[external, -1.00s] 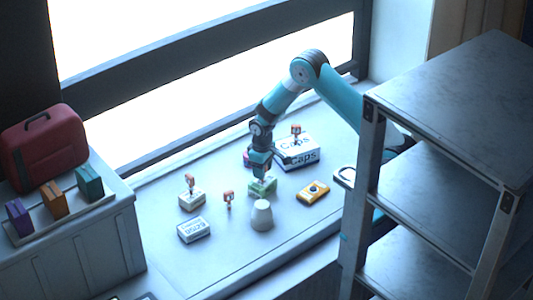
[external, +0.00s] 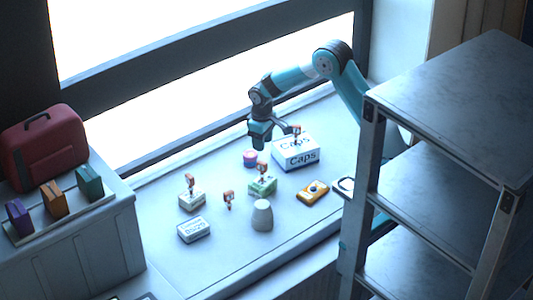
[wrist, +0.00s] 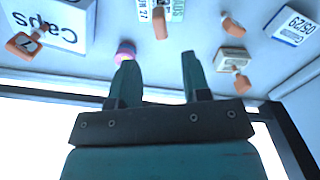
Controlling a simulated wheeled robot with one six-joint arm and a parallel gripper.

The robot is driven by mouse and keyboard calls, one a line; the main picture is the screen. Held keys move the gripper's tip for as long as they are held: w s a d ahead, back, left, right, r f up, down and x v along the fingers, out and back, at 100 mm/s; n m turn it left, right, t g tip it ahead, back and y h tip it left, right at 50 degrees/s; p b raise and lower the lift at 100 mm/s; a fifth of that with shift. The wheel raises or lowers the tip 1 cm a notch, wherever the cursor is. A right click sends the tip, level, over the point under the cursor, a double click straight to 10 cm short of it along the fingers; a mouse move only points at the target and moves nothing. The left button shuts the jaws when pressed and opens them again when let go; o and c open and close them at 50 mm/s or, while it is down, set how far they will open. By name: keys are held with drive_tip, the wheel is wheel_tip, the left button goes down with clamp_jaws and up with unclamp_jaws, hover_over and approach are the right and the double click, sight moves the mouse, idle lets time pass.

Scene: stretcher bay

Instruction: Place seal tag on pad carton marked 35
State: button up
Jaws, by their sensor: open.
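The green-and-white pad carton (external: 262,187) stands mid-counter; the wrist view shows "PADS" and "JUN 27" on it (wrist: 178,14). I cannot make out a 35. An orange seal tag (external: 262,169) stands upright on its top and also shows in the wrist view (wrist: 160,22). Other orange tags stand on the Caps box (external: 297,130), on a small white carton (external: 189,180) and on the counter (external: 229,196). My gripper (external: 260,146) is open and empty, above and behind the pad carton, near the pink-purple jar; its fingers (wrist: 158,66) are apart in the wrist view.
The Caps box (external: 297,155) stands right of the pink-purple jar (external: 250,158). A white cup-shaped piece (external: 262,217) stands in front of the pad carton. A yellow device (external: 313,192) and a white box (external: 194,230) lie nearby. A metal shelf rack (external: 440,180) blocks the right.

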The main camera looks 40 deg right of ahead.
drive_tip(key=s+a+r+n+y, duration=0.1)
drive_tip(key=s+r, duration=0.3)
drive_tip(key=s, duration=0.5)
drive_tip(key=s+r+y, duration=0.1)
drive_tip(key=s+r, duration=0.3)
drive_tip(key=s, duration=0.5)
drive_tip(key=s+a+r+n+y, duration=0.1)
drive_tip(key=s+r, duration=0.4)
drive_tip(key=s, duration=0.5)
drive_tip(key=shift+a+n+y, duration=0.3)
drive_tip(key=shift+y, duration=0.3)
